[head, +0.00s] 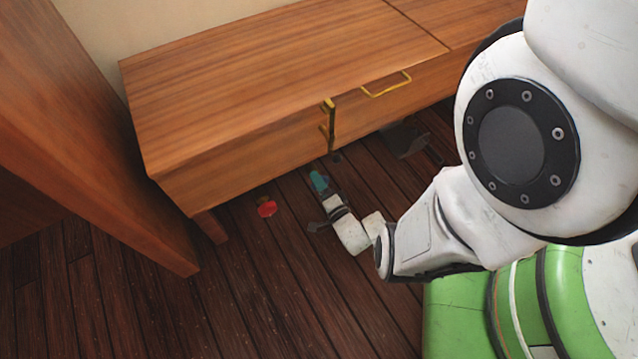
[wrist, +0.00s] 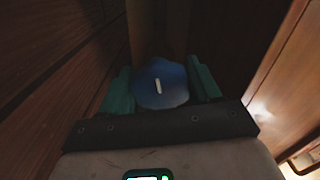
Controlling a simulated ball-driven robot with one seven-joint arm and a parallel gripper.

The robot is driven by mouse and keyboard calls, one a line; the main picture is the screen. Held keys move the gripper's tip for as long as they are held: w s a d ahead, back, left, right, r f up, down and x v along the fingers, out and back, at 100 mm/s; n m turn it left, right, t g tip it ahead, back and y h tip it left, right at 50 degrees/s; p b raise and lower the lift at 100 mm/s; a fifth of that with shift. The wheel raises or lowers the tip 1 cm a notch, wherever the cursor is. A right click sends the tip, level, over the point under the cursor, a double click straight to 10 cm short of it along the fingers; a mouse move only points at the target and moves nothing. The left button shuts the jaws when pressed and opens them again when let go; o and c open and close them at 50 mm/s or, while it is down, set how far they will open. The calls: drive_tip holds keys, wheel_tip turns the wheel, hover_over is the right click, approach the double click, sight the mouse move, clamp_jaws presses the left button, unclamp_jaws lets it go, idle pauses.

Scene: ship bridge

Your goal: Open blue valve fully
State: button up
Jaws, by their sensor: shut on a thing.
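The blue valve (wrist: 160,98) is a round blue knob with a short white mark, seen in the wrist view. The mark stands nearly upright in the picture, tilted slightly. My gripper (wrist: 161,82) has its two teal fingers on either side of the knob and is shut on it. In the head view my gripper (head: 319,181) is low, near the floor by the wooden cabinet's lower front edge. The knob cannot be clearly told apart from the teal fingers there. The valve's stem and pipe are hidden.
A red valve knob (head: 266,207) sits low to the left of my gripper. The wooden cabinet (head: 255,85) with yellow handles overhangs close by. A wooden panel (head: 75,110) stands at the left. The dark plank floor (head: 270,300) is clear in front.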

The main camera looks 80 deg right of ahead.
drive_tip(key=n, duration=0.4)
drive_tip(key=shift+a+f+n, duration=0.1)
drive_tip(key=shift+f+n, duration=0.1)
drive_tip(key=shift+n, duration=0.2)
drive_tip(key=n, duration=0.3)
drive_tip(key=shift+s+f+n, duration=0.1)
drive_tip(key=shift+n, duration=0.2)
drive_tip(key=n, duration=0.3)
drive_tip(key=shift+n, duration=0.3)
drive_tip(key=shift+s+n, duration=0.15)
drive_tip(key=shift+n, duration=1.65)
drive_tip(key=o, duration=1)
drive_tip(key=shift+d, duration=0.25)
